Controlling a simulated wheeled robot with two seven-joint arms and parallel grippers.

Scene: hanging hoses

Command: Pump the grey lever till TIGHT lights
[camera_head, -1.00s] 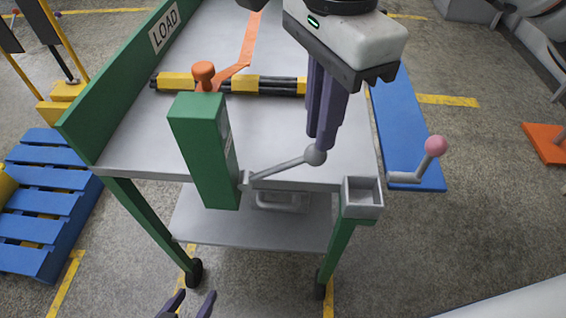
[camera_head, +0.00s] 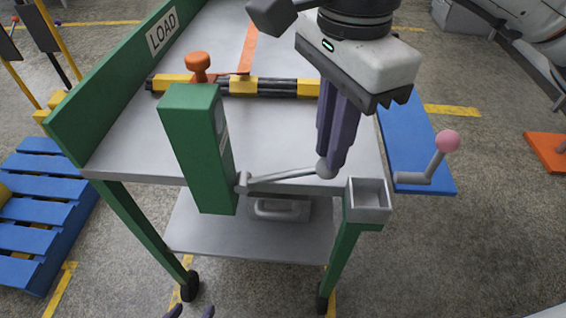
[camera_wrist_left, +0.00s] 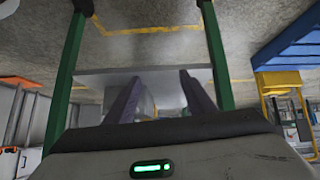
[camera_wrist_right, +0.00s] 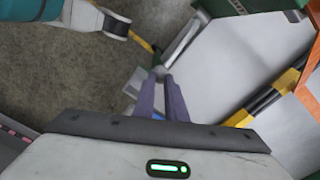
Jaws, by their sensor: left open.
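The grey lever (camera_head: 285,175) sticks out to the right from the lower side of the green box (camera_head: 190,145), tilted slightly up to a grey ball knob. My right gripper (camera_head: 327,168) is at that knob, its purple fingers close together and shut on it. The knob also shows between the fingertips in the right wrist view (camera_wrist_right: 158,72). The box's right face is seen at a steep angle, and no TIGHT light can be read there. My left gripper (camera_head: 190,312) is open and empty, low in front of the cart; only its fingertips show in the head view.
Black bars with yellow bands (camera_head: 272,87), an orange knob (camera_head: 197,66) and an orange strap (camera_head: 249,45) are on the grey cart top. A small grey tray (camera_head: 368,201) and a pink-knobbed crank (camera_head: 447,142) are right of the lever. Blue pallets (camera_head: 42,205) lie left.

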